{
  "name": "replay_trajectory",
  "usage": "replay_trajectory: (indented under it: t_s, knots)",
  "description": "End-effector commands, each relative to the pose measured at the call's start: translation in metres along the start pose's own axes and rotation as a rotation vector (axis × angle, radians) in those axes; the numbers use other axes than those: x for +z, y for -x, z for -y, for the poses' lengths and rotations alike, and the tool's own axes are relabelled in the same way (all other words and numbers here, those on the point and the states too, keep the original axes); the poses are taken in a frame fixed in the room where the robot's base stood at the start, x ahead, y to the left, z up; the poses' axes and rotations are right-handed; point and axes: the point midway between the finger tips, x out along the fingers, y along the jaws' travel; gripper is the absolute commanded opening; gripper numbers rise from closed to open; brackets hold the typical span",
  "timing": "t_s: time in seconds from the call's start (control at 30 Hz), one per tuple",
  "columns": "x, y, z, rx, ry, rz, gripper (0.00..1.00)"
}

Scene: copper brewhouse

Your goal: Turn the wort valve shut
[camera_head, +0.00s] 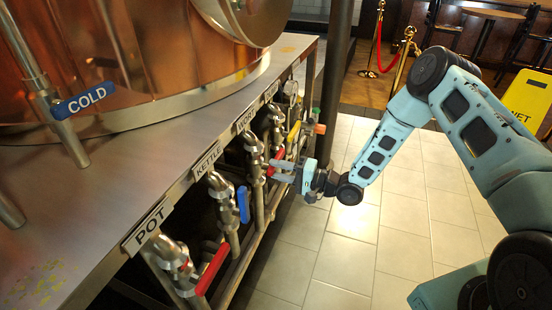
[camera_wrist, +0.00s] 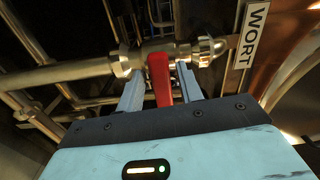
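The wort valve is a metal valve with a red lever handle, under the WORT label. In the wrist view the red handle (camera_wrist: 159,78) points toward the camera from the metal valve body (camera_wrist: 190,52). In the head view the red handle (camera_head: 278,156) shows at the fingers. My gripper (camera_head: 282,171) reaches it from the right. In the wrist view my gripper (camera_wrist: 161,88) is open, one finger on each side of the handle, with narrow gaps. The WORT label (camera_wrist: 251,35) is at the right; it also shows in the head view (camera_head: 244,121).
A yellow handle (camera_head: 294,133) is just beyond. Tiled floor (camera_head: 345,235) to the right is clear.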

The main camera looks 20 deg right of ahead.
Motion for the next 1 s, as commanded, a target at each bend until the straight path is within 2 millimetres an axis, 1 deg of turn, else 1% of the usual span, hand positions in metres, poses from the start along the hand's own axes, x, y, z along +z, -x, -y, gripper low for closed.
replay_trajectory:
  t_s: [0.4,0.5,0.6,0.9,1.0]
  knots:
    - [-0.001,0.047,0.001,0.002,0.001,-0.002,0.36]
    - [-0.001,0.054,0.000,0.002,0.001,-0.002,0.36]
    - [0.000,0.058,0.000,0.000,0.001,0.000,0.36]
    - [0.000,0.059,0.000,0.001,0.001,-0.001,0.36]
    - [-0.001,0.065,0.000,0.002,0.001,-0.002,0.36]
